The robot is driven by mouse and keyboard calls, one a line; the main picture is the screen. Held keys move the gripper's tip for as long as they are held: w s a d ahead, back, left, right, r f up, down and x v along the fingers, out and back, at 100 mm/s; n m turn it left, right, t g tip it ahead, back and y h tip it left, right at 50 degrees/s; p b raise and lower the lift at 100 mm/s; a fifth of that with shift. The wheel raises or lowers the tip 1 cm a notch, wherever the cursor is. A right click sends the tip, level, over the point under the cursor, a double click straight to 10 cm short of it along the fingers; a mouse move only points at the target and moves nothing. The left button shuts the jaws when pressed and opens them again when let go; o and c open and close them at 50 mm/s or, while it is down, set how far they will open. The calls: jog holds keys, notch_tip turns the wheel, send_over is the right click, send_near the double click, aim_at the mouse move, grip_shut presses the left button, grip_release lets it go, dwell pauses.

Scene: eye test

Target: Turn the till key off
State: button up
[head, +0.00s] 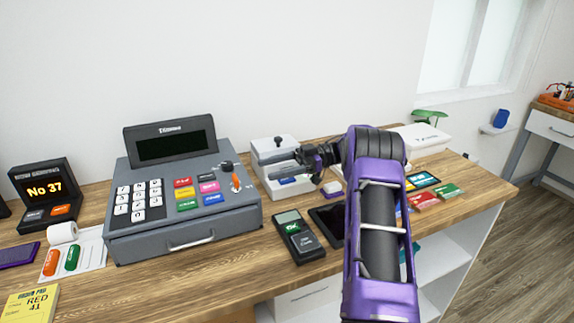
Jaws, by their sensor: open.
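The grey till (182,213) stands on the wooden counter, with a dark blank display on top. At the right of its sloped key panel is a dark round lock (227,167). An orange till key or key tag (236,183) shows just below it. Which way the key is turned is too small to tell. My gripper (268,168) is open and empty, its fingers pointing left toward the till. It appears in front of a white box and a little right of the key, apart from it.
The white box (270,147) with a black knob stands right of the till. A card reader (299,237) lies in front of it. A "No 37" display (45,190) and a paper roll (63,232) are at left. The counter (185,270) is bare before the till.

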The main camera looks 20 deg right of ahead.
jog(key=shift+d, duration=2.05)
jog(key=shift+r, duration=0.1)
